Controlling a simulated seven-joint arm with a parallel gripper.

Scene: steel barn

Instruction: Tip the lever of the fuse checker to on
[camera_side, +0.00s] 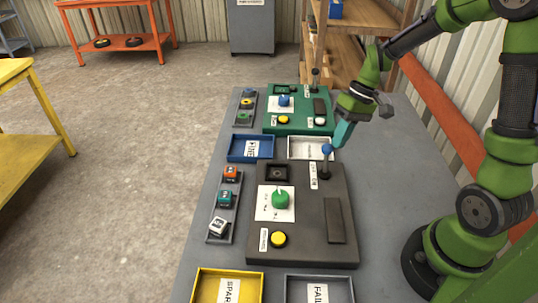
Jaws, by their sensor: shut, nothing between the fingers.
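A dark grey panel (300,248) lies on the table with a lever (325,168) standing at its far right corner. The lever has a blue ball knob (327,149) and stands roughly upright. A farther green panel (299,128) carries its own dark-knobbed lever (315,76). The labels are too small to read, so I cannot tell which panel is named the fuse checker. My gripper (338,144) is shut and empty, its teal fingers pointing down right beside the blue knob. I cannot tell whether they touch it.
The grey panel carries a green knob (280,199), a yellow button (278,239) and a raised dark block (335,220). Blue (234,156), white (293,157), yellow (200,288) and grey (347,280) trays stand around it. A rack (224,207) of cubes lies left. The table's right side is clear.

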